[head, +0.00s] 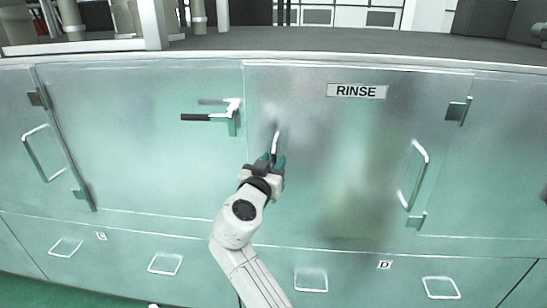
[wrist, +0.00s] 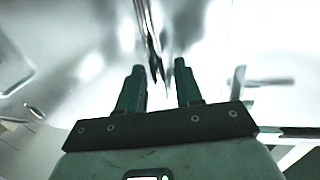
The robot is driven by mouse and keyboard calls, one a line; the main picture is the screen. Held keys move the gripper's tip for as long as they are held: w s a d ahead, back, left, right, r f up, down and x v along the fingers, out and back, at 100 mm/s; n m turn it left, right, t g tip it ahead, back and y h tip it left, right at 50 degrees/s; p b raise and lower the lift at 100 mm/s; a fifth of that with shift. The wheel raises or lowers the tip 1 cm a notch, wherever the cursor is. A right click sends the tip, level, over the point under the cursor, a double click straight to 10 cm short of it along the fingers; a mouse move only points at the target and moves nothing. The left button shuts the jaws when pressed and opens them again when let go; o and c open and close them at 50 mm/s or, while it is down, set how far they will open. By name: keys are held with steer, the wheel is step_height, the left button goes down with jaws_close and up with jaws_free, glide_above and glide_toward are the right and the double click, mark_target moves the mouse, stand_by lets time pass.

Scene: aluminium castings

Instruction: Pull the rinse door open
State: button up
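The rinse door (head: 330,170) is a shiny metal panel in the head view and appears closed, flush with its neighbours. A label reading RINSE (head: 356,91) is at its upper part. A thin upright metal handle (head: 275,142) stands near its left edge. My gripper (head: 273,160) is at this handle's lower end. In the wrist view, the bar-like handle (wrist: 152,35) runs down towards the gap between the two green fingers of my gripper (wrist: 160,75). The fingers are apart. I cannot tell whether they touch the bar.
A latch with a black grip (head: 210,116) is on the door to the left. A looped handle (head: 413,175) and hinge-like fittings (head: 458,110) are at the right. Drawers with looped handles (head: 311,280) lie below. A grey counter (head: 330,42) runs above.

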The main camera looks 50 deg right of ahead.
steer(key=shift+w+d, duration=0.2)
steer(key=shift+d, duration=0.3)
jaws_close()
stand_by(0.3)
